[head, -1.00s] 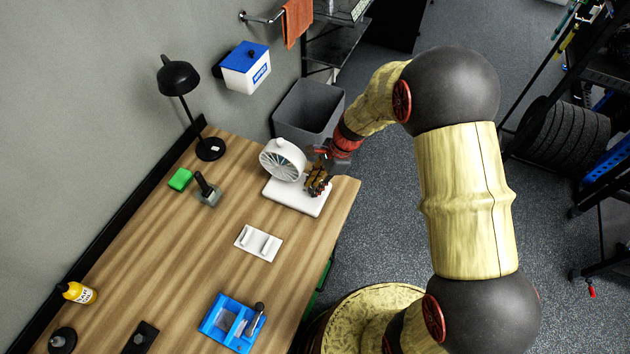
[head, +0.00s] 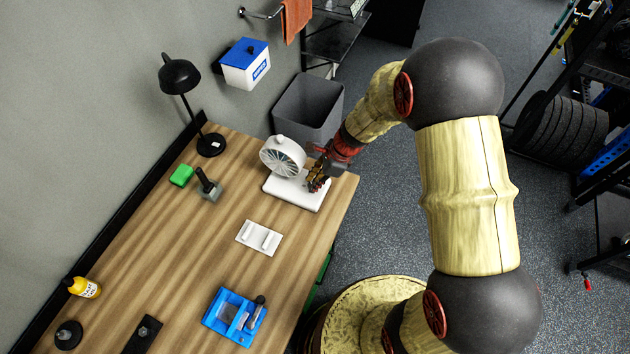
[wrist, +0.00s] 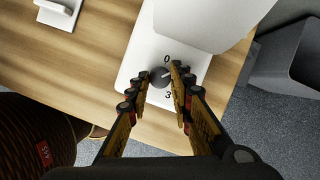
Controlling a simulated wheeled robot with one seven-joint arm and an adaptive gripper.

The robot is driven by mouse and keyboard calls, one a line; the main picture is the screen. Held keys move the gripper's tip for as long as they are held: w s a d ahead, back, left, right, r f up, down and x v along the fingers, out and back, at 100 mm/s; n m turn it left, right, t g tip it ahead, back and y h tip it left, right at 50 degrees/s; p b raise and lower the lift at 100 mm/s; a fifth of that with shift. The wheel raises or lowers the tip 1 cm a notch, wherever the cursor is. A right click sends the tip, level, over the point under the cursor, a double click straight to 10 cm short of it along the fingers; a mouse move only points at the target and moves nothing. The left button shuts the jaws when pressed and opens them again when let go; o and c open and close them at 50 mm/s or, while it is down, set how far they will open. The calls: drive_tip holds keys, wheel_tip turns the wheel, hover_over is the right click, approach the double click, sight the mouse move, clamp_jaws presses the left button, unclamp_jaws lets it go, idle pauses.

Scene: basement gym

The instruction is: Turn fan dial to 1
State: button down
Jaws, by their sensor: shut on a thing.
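The white fan (head: 283,157) stands on its flat white base (head: 290,190) near the right end of the wooden table. In the wrist view the base (wrist: 142,50) carries a dark round dial (wrist: 159,77), with a "0" above it and a "3" below it. Other numerals are hidden by my fingers. My gripper (wrist: 159,78) is shut on the dial, one finger on each side. A light mark on the dial shows near the right finger, but its exact setting is hard to tell. In the head view my gripper (head: 318,180) is at the right side of the base.
A grey bin (head: 308,108) stands beyond the table's far end. A black lamp (head: 211,145), green block (head: 181,176), white rack (head: 259,237) and blue tray (head: 218,324) are on the table.

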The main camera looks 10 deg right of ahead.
drive_tip(key=c, duration=1.8)
unclamp_jaws()
drive_tip(key=shift+c, duration=0.2)
drive_tip(key=shift+r, duration=0.1)
drive_tip(key=v, duration=1.1)
drive_tip(key=shift+d+r, duration=0.2)
drive_tip(key=shift+r, duration=0.15)
